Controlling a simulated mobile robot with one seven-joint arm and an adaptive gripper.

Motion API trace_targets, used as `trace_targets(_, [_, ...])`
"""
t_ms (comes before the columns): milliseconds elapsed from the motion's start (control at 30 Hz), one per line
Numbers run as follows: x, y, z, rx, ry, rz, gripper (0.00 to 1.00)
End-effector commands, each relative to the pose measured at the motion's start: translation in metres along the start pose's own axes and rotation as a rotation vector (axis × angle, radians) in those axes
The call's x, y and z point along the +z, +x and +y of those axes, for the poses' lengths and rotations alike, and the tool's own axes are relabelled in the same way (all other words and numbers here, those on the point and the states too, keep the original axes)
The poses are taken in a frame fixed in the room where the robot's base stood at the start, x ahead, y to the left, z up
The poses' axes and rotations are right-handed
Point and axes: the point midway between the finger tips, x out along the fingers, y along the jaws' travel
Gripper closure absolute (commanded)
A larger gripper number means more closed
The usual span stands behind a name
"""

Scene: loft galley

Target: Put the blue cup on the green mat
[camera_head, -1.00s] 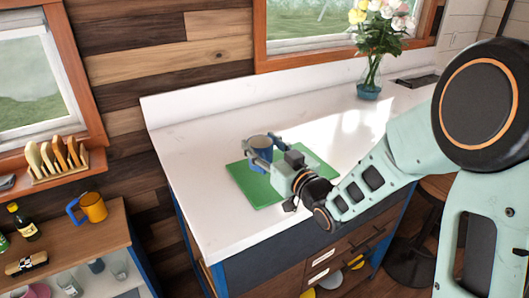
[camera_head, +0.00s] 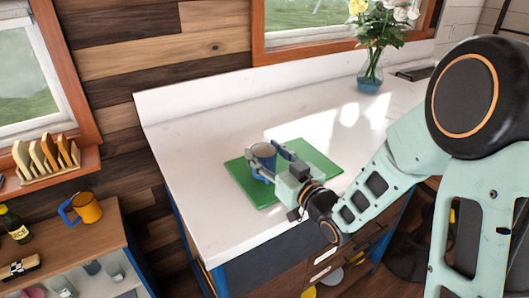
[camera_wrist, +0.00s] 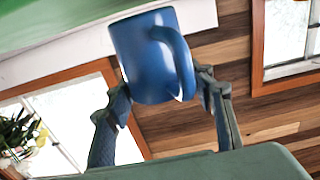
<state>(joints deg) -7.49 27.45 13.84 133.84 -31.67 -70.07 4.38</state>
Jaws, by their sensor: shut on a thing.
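The blue cup (camera_head: 263,153) is upright over the left-back part of the green mat (camera_head: 312,158) on the white counter. My gripper (camera_head: 267,160) is shut on the cup, with one finger on either side of it. In the wrist view the cup (camera_wrist: 140,60) sits between the fingertips of my gripper (camera_wrist: 163,86), with its handle facing the camera. The mat (camera_wrist: 50,55) shows at the top left there. I cannot tell whether the cup's base touches the mat.
A glass vase of flowers (camera_head: 370,75) stands at the back right of the counter. The counter (camera_head: 205,175) left of the mat is clear. An orange mug with a blue handle (camera_head: 86,208) stands on a separate wooden shelf at the left.

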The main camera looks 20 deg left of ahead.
Motion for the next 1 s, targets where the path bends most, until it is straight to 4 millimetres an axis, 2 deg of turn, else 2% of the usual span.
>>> trace_targets(600, [0.012,0.000,0.000,0.000,0.000,-0.002,0.81])
trace_targets(633, [0.013,0.000,0.000,0.000,0.001,-0.004,0.49])
trace_targets(767, [0.015,-0.001,0.000,0.000,0.002,-0.007,0.34])
trace_targets(1000, [0.017,-0.001,-0.001,0.000,0.004,-0.012,0.33])
